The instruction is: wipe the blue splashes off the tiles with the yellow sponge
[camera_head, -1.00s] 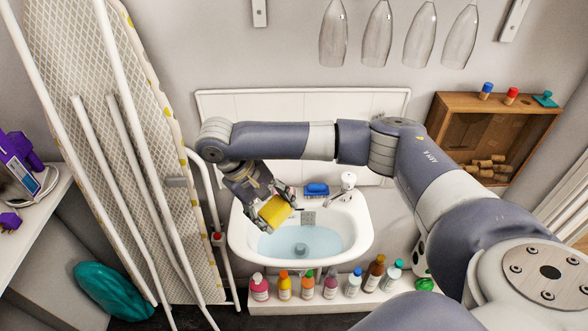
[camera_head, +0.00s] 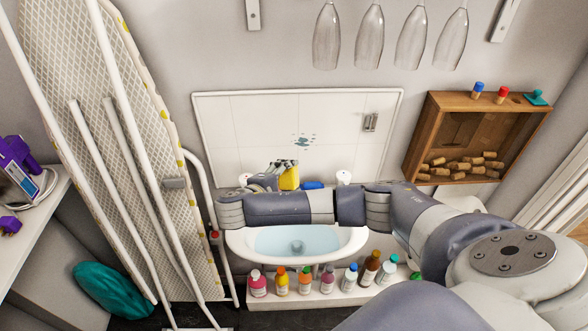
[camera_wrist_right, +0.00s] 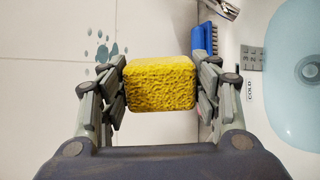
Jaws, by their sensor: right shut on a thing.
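My right gripper (camera_head: 284,174) is shut on the yellow sponge (camera_head: 289,180), above the back of the sink. In the right wrist view the sponge (camera_wrist_right: 160,83) sits between both fingers. The blue splashes (camera_head: 302,140) are on the white tiles (camera_head: 348,150) behind the sink, up and to the right of the sponge in the head view. In the right wrist view several blue-grey spots (camera_wrist_right: 106,52) show left of the sponge. I cannot tell whether the sponge touches the tiles. My left gripper is not in view.
A sink (camera_head: 352,240) holds water, with a blue brush (camera_head: 312,185) on its back edge and a tap (camera_head: 343,177) beside it. Several bottles (camera_head: 304,280) stand below. An ironing board (camera_head: 120,130) leans at left; glasses (camera_head: 369,40) hang above.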

